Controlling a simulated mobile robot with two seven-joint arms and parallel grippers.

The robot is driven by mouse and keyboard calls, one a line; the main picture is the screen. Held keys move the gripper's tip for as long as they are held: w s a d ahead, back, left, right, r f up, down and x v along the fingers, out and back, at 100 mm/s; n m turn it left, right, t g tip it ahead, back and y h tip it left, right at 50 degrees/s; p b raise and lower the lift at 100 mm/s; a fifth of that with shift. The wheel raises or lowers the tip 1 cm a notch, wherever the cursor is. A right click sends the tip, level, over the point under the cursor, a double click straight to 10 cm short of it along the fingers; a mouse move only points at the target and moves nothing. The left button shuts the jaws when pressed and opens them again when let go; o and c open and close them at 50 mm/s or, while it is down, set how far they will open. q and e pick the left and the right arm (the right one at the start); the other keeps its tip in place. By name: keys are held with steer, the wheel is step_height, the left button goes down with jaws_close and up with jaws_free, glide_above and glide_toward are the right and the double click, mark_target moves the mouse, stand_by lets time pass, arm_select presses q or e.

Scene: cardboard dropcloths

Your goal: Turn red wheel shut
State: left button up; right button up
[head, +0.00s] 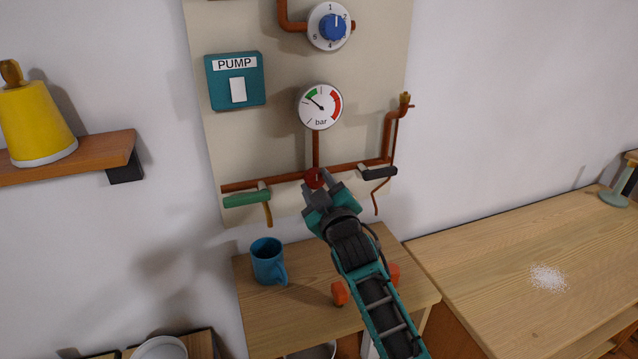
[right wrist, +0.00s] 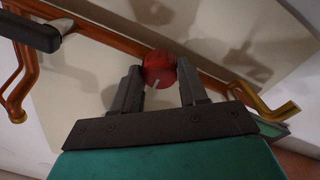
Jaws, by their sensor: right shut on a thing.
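The red wheel (head: 314,178) sits on the copper pipe, below the pressure gauge (head: 320,106). In the right wrist view the red wheel (right wrist: 159,68) shows a pale mark on its face and lies between the fingers. My right gripper (head: 323,186) reaches up to it and is shut on it; the gripper also shows in the right wrist view (right wrist: 160,88). In the head view the fingers hide part of the wheel. The gauge needle points to the upper left, near the green zone. My left gripper is not in view.
A green lever (head: 246,199) and a black lever (head: 378,173) flank the wheel on the pipe. A blue dial (head: 333,27) and a PUMP switch (head: 237,82) are above. A blue mug (head: 268,261) stands on the small table (head: 300,315). The right worktop (head: 500,250) is mostly clear.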

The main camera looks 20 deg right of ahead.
steer(key=shift+m, duration=0.3)
steer(key=o, duration=1.1)
steer(key=shift+c, duration=0.2)
steer(key=shift+s, duration=0.1)
